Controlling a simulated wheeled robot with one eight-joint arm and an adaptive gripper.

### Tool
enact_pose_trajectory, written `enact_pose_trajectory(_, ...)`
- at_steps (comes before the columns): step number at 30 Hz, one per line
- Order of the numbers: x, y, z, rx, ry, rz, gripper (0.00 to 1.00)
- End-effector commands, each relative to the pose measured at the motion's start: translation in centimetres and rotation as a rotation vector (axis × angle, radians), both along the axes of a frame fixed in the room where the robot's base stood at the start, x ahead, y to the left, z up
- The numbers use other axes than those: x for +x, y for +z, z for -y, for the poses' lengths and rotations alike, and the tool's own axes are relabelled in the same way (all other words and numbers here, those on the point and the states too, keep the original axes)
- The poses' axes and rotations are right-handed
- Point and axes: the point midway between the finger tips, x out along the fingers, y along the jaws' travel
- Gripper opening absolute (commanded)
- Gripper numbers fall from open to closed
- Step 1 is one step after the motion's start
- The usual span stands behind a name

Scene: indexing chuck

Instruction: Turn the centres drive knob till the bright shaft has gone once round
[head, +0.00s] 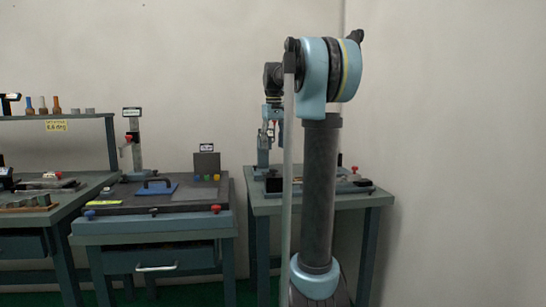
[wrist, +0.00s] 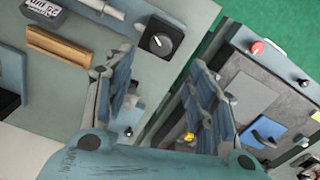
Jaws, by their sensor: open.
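In the wrist view, a black round knob (wrist: 160,42) with a white pointer line sits on a dark square plate, on the grey-green table near its edge. It looks like the centres drive knob, though I can read no label on it. A bright metal shaft (wrist: 100,9) shows at the top edge and is partly cut off. My gripper (wrist: 161,62) is open and empty. Its fingers stand apart on either side of the view, with the knob beyond and between the fingertips, apparently not touched. In the head view my arm hides much of the right table.
A wooden strip (wrist: 56,48) and a dark labelled block (wrist: 47,8) lie left of the knob. Beyond a gap stands another bench (wrist: 238,45) with a red knob (wrist: 257,47) and a blue plate (wrist: 265,132). The right table (head: 345,203) stands near the wall.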

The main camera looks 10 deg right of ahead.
Motion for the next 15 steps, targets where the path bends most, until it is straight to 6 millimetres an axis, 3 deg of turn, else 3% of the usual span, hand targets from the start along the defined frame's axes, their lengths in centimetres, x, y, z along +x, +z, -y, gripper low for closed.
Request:
enact_pose_trajectory(6, 0.0, 1.8, 0.0, 0.0, 0.0, 0.0, 0.51)
enact_pose_trajectory(15, 0.0, 2.0, 0.0, 0.0, 0.0, 0.0, 0.51)
